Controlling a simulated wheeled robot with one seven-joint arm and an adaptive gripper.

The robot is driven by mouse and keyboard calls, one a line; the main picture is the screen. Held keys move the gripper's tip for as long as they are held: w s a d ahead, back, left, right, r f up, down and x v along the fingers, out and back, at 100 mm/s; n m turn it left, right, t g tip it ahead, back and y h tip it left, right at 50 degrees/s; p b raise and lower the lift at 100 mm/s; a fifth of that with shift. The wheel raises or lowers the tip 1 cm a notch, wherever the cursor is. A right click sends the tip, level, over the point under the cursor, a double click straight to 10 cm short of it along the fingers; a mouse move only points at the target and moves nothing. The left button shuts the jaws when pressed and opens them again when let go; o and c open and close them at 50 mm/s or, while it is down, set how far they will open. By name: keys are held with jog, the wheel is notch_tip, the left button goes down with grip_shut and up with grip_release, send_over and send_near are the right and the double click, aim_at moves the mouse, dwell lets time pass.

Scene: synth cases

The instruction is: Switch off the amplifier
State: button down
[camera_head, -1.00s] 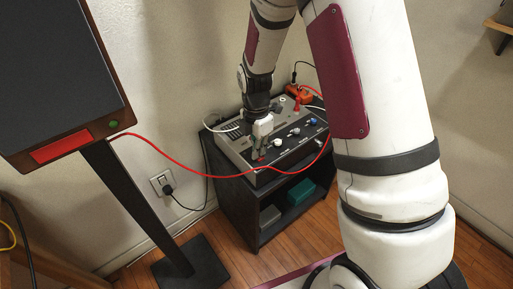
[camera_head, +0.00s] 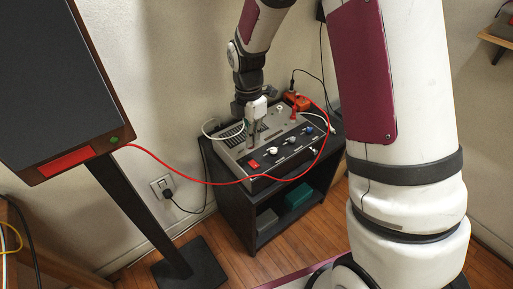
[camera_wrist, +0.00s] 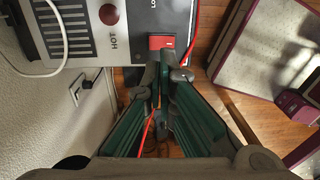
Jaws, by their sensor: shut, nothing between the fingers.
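The amplifier (camera_head: 232,142) is a grey and black box with knobs, slots and cables, on a black stand. Its red switch (camera_head: 254,164) is at the near left corner of the control panel. My gripper (camera_head: 251,143) points down over the amplifier, behind the switch in the head view. In the wrist view my gripper (camera_wrist: 167,76) has its green fingers together at the tips, with nothing held. Whether the fingertips touch the amplifier, and which way the switch is set, I cannot tell.
A red cable (camera_head: 190,178) hangs from the speaker (camera_head: 50,90) to the amplifier and loops past its front. White cables (camera_head: 209,127) join its back and right. The black stand (camera_head: 240,205) holds boxes below. A wall outlet with a plug (camera_head: 163,187) is at left.

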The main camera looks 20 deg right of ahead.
jog(key=shift+w+r, duration=0.2)
jog(key=shift+r, duration=1.1)
jog(key=shift+w+r, duration=0.15)
jog(key=shift+r, duration=1.1)
